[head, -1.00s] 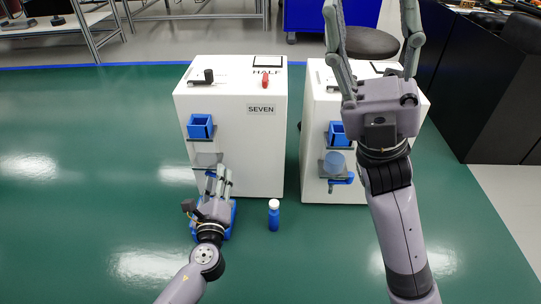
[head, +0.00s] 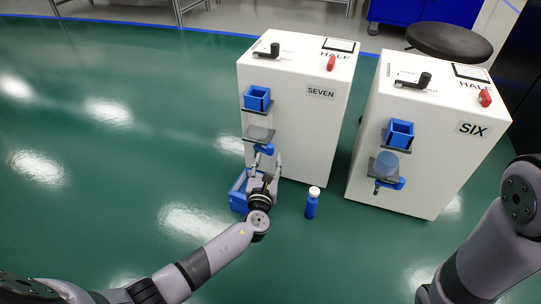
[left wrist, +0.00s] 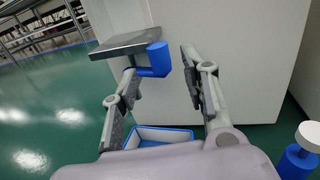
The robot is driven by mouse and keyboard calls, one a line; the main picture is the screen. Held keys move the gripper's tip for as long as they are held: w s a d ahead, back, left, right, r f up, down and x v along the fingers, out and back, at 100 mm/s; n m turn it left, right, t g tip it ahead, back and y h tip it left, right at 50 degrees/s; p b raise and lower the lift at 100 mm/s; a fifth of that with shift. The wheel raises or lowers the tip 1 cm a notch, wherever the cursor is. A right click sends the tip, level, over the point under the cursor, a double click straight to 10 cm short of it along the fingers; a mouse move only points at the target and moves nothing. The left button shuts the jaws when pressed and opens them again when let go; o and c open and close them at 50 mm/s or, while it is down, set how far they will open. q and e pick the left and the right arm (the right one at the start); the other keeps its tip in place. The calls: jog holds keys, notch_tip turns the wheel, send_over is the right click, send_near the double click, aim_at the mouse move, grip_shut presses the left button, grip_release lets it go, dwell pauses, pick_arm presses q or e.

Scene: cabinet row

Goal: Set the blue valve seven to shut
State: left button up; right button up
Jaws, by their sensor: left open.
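The cabinet labelled SEVEN (head: 290,125) is white. A blue valve handle (head: 264,149) sticks out low on its front, just under a small grey plate (head: 258,134). The left wrist view shows this handle (left wrist: 157,59) as a short blue cylinder on a blue arm beside the grey plate (left wrist: 126,45). My left gripper (head: 266,166) is open just below the handle. In the left wrist view its fingers (left wrist: 160,78) stand apart with the handle's end showing between their tips; I cannot tell whether they touch. My right gripper is outside the view; only my right arm shows.
A blue bin (head: 238,193) sits on the floor below the handle. A blue bottle with a white cap (head: 311,204) stands to its right. The cabinet labelled SIX (head: 425,140) is at right. Cabinet SEVEN carries a black lever (head: 268,51) and red knob (head: 331,62) on top.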

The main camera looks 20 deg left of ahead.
aim_at(270, 153)
pick_arm(q)
jog(key=w, duration=0.1)
jog(key=w+b, duration=0.1)
jog(key=w, duration=0.2)
jog(key=shift+w+a+f+b, duration=0.15)
jog(key=shift+a+b, duration=0.2)
jog(key=shift+a, duration=0.05)
jog(key=shift+w, duration=0.5)
jog(key=shift+c, duration=0.5)
grip_shut()
